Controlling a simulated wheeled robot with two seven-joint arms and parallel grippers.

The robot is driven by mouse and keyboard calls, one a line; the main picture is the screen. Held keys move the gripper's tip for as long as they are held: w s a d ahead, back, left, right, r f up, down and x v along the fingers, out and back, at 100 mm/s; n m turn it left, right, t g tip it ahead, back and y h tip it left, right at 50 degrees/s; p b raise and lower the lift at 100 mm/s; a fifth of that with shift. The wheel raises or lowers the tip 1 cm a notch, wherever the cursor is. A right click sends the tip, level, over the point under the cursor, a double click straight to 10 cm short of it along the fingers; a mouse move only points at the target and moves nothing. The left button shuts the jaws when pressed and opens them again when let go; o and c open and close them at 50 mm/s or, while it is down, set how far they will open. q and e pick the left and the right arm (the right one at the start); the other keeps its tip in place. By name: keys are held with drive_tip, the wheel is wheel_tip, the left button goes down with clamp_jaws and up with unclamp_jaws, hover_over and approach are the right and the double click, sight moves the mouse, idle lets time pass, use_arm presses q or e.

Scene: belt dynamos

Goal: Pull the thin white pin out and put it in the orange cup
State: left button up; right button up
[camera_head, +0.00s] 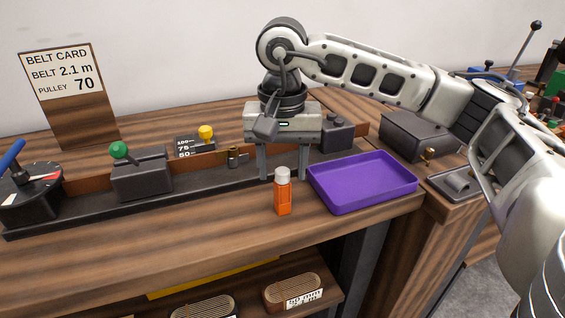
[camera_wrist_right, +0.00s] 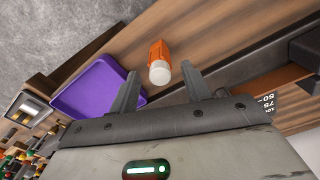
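An orange container (camera_head: 283,199) with a white rounded top (camera_head: 282,175) stands upright near the front of the wooden bench. The orange body also shows in the right wrist view (camera_wrist_right: 155,49), with its white top (camera_wrist_right: 160,73) facing the camera. My right gripper (camera_head: 282,174) points down over the bench, its two fingers apart. In the right wrist view, the white top lies between and just beyond the open fingertips (camera_wrist_right: 160,78); I see no contact. I cannot make out a separate thin white pin in either view. My left gripper is not in view.
A purple tray (camera_head: 365,198), empty, lies right of the container. Behind stands a dark rail with a green-knobbed block (camera_head: 140,170), a small brass piece (camera_head: 234,157) and a yellow knob (camera_head: 206,132). A belt card (camera_head: 65,80) stands at the back left. Bare bench lies front left.

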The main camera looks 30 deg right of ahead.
sight(283, 172)
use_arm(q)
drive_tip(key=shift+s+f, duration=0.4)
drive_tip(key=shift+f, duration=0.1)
use_arm(e)
drive_tip(key=shift+r, duration=0.3)
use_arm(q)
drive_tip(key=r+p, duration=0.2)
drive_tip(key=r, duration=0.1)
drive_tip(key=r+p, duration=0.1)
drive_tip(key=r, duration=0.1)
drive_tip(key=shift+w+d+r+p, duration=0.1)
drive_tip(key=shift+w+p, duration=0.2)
use_arm(e)
wheel_tip(283, 172, up, 15)
drive_tip(key=shift+s+r, duration=0.2)
drive_tip(key=shift+a, duration=0.1)
